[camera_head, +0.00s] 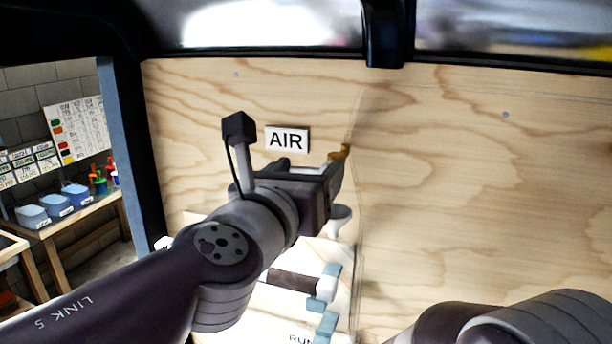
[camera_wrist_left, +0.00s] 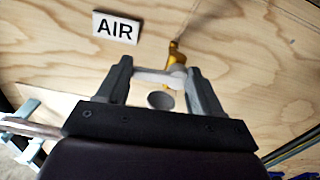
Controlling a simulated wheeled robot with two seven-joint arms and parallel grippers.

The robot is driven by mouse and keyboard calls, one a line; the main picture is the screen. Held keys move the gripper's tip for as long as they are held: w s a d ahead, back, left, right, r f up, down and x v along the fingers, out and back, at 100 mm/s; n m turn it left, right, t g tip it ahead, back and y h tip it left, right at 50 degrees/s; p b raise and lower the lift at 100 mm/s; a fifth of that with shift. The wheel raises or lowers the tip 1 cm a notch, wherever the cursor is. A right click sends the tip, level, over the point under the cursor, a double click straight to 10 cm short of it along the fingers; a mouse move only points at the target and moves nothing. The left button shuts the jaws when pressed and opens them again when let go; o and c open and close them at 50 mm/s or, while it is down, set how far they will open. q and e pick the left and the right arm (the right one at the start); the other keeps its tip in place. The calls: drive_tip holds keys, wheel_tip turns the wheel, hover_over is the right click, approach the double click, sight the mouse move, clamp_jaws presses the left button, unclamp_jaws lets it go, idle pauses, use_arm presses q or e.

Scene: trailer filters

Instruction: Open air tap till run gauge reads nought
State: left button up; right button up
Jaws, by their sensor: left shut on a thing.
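The air tap shows as a brass-yellow body (camera_head: 344,152) on the plywood wall, right of the AIR sign (camera_head: 287,139). It also shows in the left wrist view (camera_wrist_left: 173,50). My left gripper (camera_wrist_left: 160,68) is at the tap, its fingers on either side of a pale grey handle (camera_wrist_left: 158,76), and is shut on it. In the head view my left gripper (camera_head: 334,172) hides most of the handle. A label starting with "RUN" (camera_head: 300,338) is cut off at the bottom edge. No gauge face can be read. My right gripper is out of view.
A pale round cup-like thing (camera_head: 340,217) is below the tap. Blue-grey and white fittings (camera_head: 327,285) sit lower down. The plywood wall (camera_head: 480,190) is bare to the right. A bench with blue bins (camera_head: 75,194) stands at far left beyond the door post.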

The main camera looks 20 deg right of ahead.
use_arm(q)
drive_tip(key=n+b, duration=0.1)
drive_tip(key=f+n+b, duration=0.1)
drive_tip(key=n, duration=0.1)
drive_tip(key=n+b, duration=0.2)
drive_tip(key=n, duration=0.1)
drive_tip(key=f+n+b, duration=0.1)
drive_tip(key=n+b, duration=0.1)
drive_tip(key=n, duration=0.1)
drive_tip(key=n+b, duration=0.2)
drive_tip(key=n, duration=0.1)
drive_tip(key=shift+s+d+f, duration=0.2)
drive_tip(key=shift+d+f, duration=0.1)
drive_tip(key=shift+s+d+f+n+b, duration=0.1)
drive_tip(key=shift+n+b, duration=0.4)
drive_tip(key=shift+n, duration=0.2)
drive_tip(key=shift+s+d+n+b, duration=0.1)
drive_tip(key=shift+n+b, duration=0.35)
drive_tip(key=shift+n, duration=0.25)
drive_tip(key=o, duration=1.1)
drive_tip(key=shift+c, duration=0.2)
